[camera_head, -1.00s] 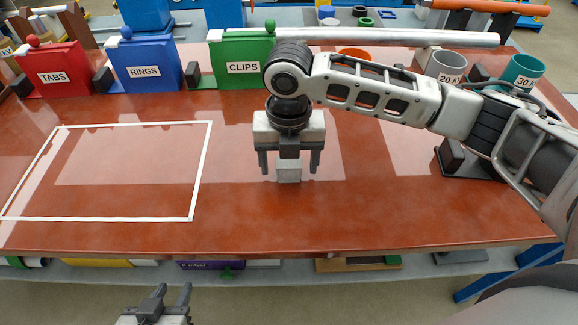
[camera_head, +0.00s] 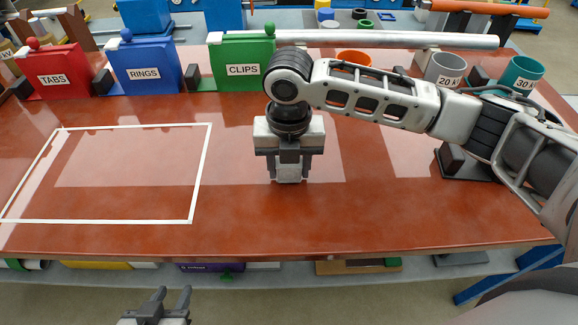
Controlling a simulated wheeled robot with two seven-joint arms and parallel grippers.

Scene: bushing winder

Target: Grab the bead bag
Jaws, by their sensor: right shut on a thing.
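A small pale grey block-like thing (camera_head: 289,173), which I take to be the bead bag, stands on the red-brown table top (camera_head: 390,215) near its middle. My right gripper (camera_head: 289,176) points straight down over it and is shut on it, a finger at each side. The gripper hides its upper part. My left gripper (camera_head: 172,292) is at the bottom of the view, below the table's front edge, with its fingers apart and nothing between them.
A white taped rectangle (camera_head: 199,172) lies empty at the left. Bins marked TABS (camera_head: 52,78), RINGS (camera_head: 144,73) and CLIPS (camera_head: 243,69) stand along the back. A grey cup (camera_head: 445,67) and teal cup (camera_head: 521,72) stand at the back right.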

